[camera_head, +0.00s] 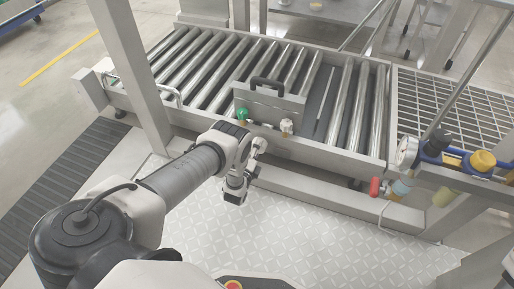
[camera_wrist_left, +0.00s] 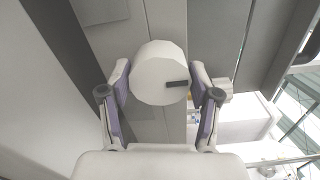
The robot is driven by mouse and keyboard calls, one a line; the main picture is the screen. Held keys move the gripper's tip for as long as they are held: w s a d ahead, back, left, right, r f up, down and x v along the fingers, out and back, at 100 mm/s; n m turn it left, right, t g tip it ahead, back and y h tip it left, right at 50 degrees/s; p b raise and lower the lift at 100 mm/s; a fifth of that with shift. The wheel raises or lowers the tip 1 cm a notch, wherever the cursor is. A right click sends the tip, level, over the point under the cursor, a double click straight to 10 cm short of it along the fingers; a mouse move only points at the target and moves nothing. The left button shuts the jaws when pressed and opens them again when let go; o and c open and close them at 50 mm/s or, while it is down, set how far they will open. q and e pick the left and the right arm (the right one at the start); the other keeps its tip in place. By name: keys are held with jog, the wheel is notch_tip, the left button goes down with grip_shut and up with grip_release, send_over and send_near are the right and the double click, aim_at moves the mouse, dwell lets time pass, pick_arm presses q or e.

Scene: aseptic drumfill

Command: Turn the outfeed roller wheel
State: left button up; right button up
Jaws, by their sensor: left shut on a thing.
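The outfeed roller wheel (camera_wrist_left: 158,72) is a white round drum with a short dark mark on its face, in the middle of the left wrist view. My left gripper (camera_wrist_left: 160,92) has one purple-padded finger on each side of it and is shut on it. In the head view my left arm reaches in from the left to the front side of the roller conveyor (camera_head: 200,118). The left gripper (camera_head: 256,150) is at the conveyor's front rail there, small and partly hidden by its own wrist. My right gripper is not in view.
A grey box-like plate with a dark handle (camera_head: 268,84) stands across the rollers. A green knob (camera_head: 242,114) and a pale knob (camera_head: 287,126) sit below it. A gauge (camera_head: 406,151) and red valve handle (camera_head: 375,187) are at right. A post (camera_head: 132,75) rises at left.

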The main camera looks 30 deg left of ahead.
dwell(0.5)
pick_arm(q)
jog(key=o, duration=1.1)
jog(key=v, duration=1.2)
